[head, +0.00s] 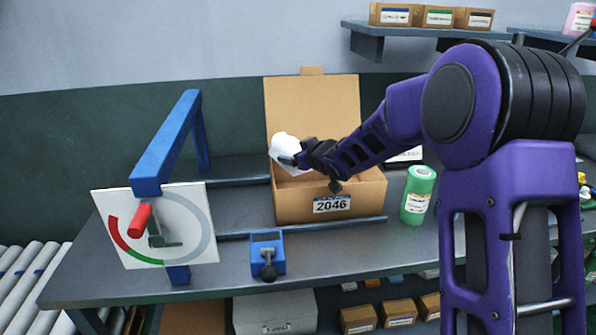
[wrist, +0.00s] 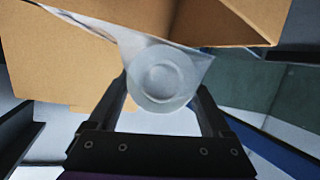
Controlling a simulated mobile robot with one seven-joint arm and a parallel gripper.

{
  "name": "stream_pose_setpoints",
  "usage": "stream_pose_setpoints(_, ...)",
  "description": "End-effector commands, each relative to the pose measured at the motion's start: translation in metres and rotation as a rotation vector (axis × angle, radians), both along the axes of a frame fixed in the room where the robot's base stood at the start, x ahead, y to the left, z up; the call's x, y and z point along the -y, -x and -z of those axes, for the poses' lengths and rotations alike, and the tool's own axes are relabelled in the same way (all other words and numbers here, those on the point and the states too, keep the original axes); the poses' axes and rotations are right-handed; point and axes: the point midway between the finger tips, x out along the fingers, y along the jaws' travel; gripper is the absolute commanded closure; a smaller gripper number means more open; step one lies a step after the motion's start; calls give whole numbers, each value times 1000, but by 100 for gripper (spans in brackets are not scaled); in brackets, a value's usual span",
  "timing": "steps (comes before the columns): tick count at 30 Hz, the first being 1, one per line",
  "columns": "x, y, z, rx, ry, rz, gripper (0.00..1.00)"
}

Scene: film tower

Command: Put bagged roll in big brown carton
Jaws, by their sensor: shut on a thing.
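The big brown carton (head: 290,205) stands open on the bench, its lid flap (head: 312,105) raised at the back and a 2046 label on its front. My gripper (head: 296,160) is over the carton's opening, toward its left side. It is shut on the bagged roll (head: 284,147), a white roll in a clear bag. In the wrist view the roll (wrist: 162,80) sits between the two fingers with its round end showing. The carton's cardboard (wrist: 55,65) fills the upper part of that view. The carton's inside is mostly hidden by my arm and its front wall.
A green wrapped roll (head: 418,195) stands right of the carton. A blue frame (head: 165,150) with a dial board (head: 120,230) and red handle stands at the left. A small blue lever block (head: 267,253) sits in front. Small cartons (head: 438,17) line a wall shelf.

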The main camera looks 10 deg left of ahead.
Motion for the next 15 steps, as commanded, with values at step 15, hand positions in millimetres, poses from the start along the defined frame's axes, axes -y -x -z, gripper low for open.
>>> stream_pose_setpoints(15, 0, 0, 34, 2, -1, 1, 100)
